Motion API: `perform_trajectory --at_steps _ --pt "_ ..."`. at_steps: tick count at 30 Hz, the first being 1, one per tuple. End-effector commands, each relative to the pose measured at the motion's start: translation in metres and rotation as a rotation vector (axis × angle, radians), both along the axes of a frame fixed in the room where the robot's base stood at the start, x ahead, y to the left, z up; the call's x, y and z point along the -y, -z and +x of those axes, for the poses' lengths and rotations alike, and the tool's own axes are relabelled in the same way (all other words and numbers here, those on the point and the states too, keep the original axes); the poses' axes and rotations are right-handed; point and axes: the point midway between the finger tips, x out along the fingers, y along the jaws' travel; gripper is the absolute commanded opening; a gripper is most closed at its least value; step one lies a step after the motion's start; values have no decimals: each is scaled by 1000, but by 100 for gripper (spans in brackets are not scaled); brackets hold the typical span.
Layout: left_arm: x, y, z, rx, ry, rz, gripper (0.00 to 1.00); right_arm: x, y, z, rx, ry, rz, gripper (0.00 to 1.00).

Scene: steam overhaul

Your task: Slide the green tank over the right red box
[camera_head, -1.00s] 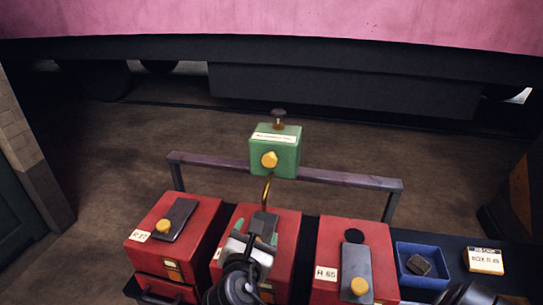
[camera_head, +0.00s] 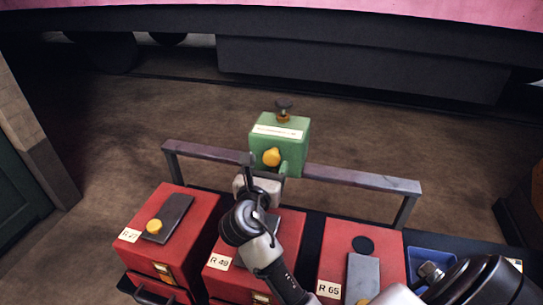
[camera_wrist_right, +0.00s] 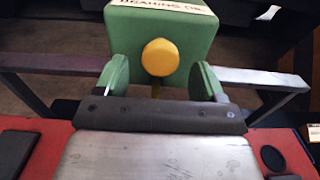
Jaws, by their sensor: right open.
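The green tank (camera_head: 279,150) sits on the dark rail (camera_head: 358,179), above and behind the middle red box (camera_head: 225,270). It has a yellow knob (camera_head: 271,157) on its front and a dark-topped cap on top. My right gripper (camera_head: 265,168) is open, its fingertips in front of the tank, one on each side of the knob. The right wrist view shows the knob (camera_wrist_right: 160,57) between the green finger pads; I cannot tell if they touch the tank. The right red box (camera_head: 385,250), labelled R 65, stands to the right, partly hidden by my arm. My left gripper is not in view.
The left red box (camera_head: 195,222) has a grey plate and yellow knob on top. A blue tray (camera_head: 432,257) lies right of the R 65 box, partly behind my arm. The rail is clear to the right of the tank.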

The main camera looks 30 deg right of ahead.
Motion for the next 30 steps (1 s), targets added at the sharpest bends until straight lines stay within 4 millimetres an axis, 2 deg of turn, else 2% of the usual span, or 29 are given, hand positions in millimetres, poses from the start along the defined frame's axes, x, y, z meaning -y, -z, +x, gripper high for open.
perform_trajectory --at_steps 6,11,18,30 --pt "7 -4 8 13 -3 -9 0 22 -1 18 0 0 0 70" --pt "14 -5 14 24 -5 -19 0 27 0 23 1 0 2 70" --pt "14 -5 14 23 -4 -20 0 27 0 23 1 0 2 68" --pt "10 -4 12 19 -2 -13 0 26 0 22 1 0 2 7"
